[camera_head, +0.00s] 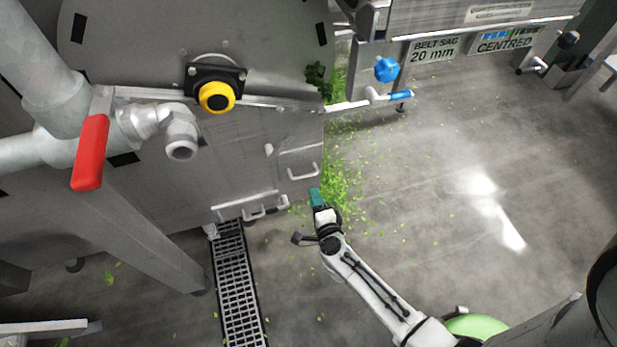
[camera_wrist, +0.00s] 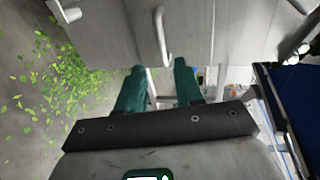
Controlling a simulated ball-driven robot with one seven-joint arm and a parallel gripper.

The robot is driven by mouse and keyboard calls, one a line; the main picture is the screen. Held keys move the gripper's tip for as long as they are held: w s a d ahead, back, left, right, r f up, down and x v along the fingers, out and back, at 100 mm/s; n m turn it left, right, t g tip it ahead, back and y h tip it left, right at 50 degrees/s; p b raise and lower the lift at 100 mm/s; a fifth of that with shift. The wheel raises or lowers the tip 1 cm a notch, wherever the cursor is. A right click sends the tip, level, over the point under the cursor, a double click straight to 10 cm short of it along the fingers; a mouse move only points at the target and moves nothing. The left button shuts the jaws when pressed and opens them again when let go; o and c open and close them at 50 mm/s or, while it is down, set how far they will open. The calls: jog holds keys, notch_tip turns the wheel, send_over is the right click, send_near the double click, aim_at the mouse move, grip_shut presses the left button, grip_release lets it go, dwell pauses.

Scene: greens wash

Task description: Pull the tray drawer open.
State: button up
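I cannot tell for sure which front is the tray drawer; no front stands visibly pulled out. My gripper (camera_head: 316,194) has teal fingers and is just below and right of the small panel's handle. In the wrist view, my gripper (camera_wrist: 160,80) is open and empty, its fingers apart. A bar handle (camera_wrist: 161,33) lies just beyond the fingertips, roughly in line with the gap, not between them.
Green leaf scraps (camera_head: 345,185) litter the floor right of the machine. A floor drain grate (camera_head: 238,285) runs below it. A red lever (camera_head: 90,152) and yellow button (camera_head: 216,97) sit higher up. A blue knob (camera_head: 387,69) is at upper right.

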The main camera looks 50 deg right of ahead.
aim_at(305, 177)
jog(key=b+x, duration=0.2)
jog(key=x, duration=0.8)
jog(key=shift+w+b, duration=0.15)
jog(key=shift+b, duration=0.2)
jog(key=shift+c, duration=0.5)
grip_shut()
